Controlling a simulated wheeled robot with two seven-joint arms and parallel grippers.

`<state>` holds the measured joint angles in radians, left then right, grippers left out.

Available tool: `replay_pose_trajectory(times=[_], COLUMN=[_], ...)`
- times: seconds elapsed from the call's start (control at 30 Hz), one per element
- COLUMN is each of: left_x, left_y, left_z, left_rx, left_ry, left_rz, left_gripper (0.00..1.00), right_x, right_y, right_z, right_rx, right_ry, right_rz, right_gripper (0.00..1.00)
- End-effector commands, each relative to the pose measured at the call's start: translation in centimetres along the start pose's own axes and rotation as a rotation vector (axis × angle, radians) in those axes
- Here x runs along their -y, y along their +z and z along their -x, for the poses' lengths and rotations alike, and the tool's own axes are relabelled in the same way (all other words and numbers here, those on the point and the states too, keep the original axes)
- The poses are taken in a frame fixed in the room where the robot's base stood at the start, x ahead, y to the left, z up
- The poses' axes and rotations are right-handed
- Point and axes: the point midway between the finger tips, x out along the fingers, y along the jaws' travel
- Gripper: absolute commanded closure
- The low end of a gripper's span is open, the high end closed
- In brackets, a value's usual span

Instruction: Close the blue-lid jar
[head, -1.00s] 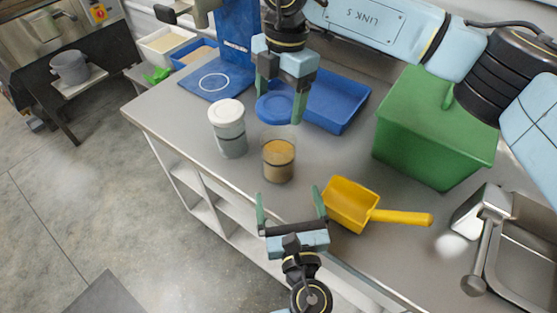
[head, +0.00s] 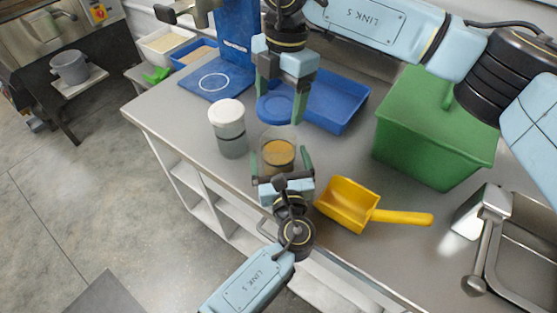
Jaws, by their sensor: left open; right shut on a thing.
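The open clear jar (head: 279,144) stands upright on the counter with brown granular material inside. My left gripper (head: 281,161) is open at the jar's near side, with one finger on each side of it; I cannot tell whether they touch the glass. My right gripper (head: 277,100) is shut on the blue lid (head: 274,108). It holds the lid above and slightly behind the jar, apart from the rim. The jar's lower part is partly hidden by my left gripper.
A white-lidded jar (head: 229,130) stands just left of the open jar. A yellow scoop (head: 349,204) lies to the right near the counter edge. A blue tray (head: 335,100) and a green bin (head: 434,130) stand behind and right. The counter's left front (head: 177,124) is clear.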

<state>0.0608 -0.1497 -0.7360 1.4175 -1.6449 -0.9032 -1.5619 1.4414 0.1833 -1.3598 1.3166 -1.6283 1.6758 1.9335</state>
Motion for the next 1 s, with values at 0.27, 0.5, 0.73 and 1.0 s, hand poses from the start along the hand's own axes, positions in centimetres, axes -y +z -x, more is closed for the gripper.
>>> replay_pose_trajectory(times=[0.27, 0.5, 0.73, 1.0], left_x=[0.0, 0.0, 0.0, 0.0], left_y=[0.0, 0.0, 0.0, 0.0], left_z=[0.0, 0.0, 0.1, 0.1], left_rx=[0.000, 0.000, 0.000, 0.000], left_ry=[0.000, 0.000, 0.000, 0.000], left_rz=[0.000, 0.000, -0.001, -0.001], left_gripper=[0.30, 0.61, 0.71, 0.71], right_x=[0.0, 0.0, 0.0, 0.1], right_y=[0.0, 0.0, 0.1, 0.6], right_z=[0.0, 0.0, -0.6, -4.3], right_rx=[0.000, 0.000, -0.001, -0.003], right_ry=[0.000, 0.000, -0.001, -0.003], right_rz=[0.000, 0.000, 0.000, -0.001], right_gripper=[0.45, 0.45, 0.45, 0.45])
